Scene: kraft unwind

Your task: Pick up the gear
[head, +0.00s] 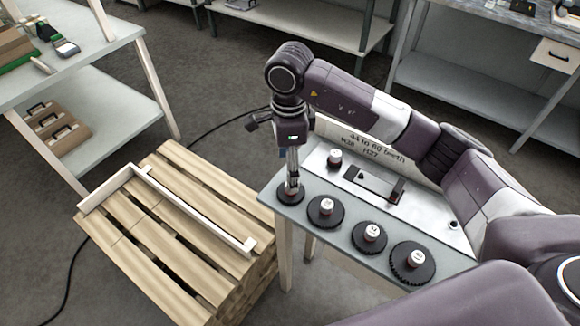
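Several dark round gears with pale-capped hubs stand in a row along the front of a small grey table (335,238). The leftmost and smallest gear (291,195) is at the table's left corner. To its right are a second gear (325,212), a third gear (369,236) and the largest gear (411,263). My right gripper (292,184) points straight down over the leftmost gear, with its narrow fingers at the hub. The fingers hide most of that hub, and I cannot tell whether they press on it. My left gripper is out of view.
A slatted pallet stack (165,240) with a white angle frame (190,205) stands close at left.

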